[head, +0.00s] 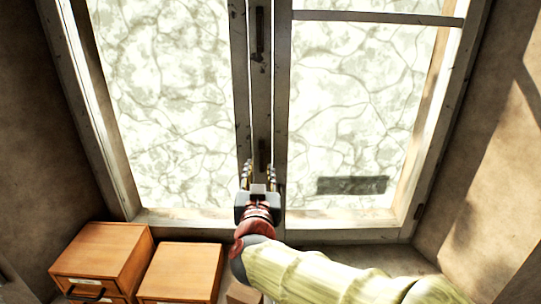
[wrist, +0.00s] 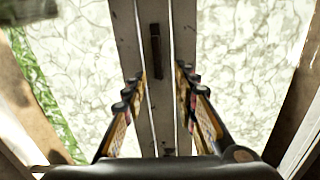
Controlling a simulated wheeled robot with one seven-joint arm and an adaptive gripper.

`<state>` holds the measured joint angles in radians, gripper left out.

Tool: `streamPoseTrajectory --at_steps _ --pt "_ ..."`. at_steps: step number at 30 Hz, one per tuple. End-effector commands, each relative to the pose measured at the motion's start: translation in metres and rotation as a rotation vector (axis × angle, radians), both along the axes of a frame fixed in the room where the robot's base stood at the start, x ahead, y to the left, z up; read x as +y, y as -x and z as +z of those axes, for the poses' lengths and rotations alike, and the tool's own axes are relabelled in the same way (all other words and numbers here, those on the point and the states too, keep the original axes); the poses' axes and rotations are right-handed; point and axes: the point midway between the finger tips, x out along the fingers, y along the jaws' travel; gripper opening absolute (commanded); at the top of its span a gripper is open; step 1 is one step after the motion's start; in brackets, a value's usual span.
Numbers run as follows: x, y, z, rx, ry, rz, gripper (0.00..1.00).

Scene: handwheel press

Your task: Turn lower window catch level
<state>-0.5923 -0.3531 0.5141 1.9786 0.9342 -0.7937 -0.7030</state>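The lower window catch (head: 262,154) is a dark narrow bar on the middle post of the window, standing about upright. In the head view its lower end is close behind my gripper (head: 259,168). My gripper is open, with one finger to each side of the post's line and nothing held between them. In the wrist view a dark upright bar (wrist: 156,50) shows on the post, beyond and above the fingertips of my gripper (wrist: 158,88). It looks like the same catch, but I cannot be sure. I see no clear contact.
An upper catch (head: 260,30) sits higher on the post, also upright. Bright panes flank the post. A dark plate (head: 352,185) shows at the right pane. Two wooden drawer boxes (head: 103,250) (head: 182,268) stand at lower left. Side walls close in on both sides.

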Motion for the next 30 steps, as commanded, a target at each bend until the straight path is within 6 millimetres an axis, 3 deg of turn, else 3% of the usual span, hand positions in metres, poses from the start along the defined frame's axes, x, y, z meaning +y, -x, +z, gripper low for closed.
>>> streamPoseTrajectory --at_steps 5,19,30 --pt "-0.006 -0.007 0.005 -0.019 0.045 -0.020 0.29" --pt "-0.008 -0.070 0.006 -0.019 0.043 -0.018 0.29" --pt "-0.007 -0.078 0.006 -0.020 0.042 -0.015 0.29"
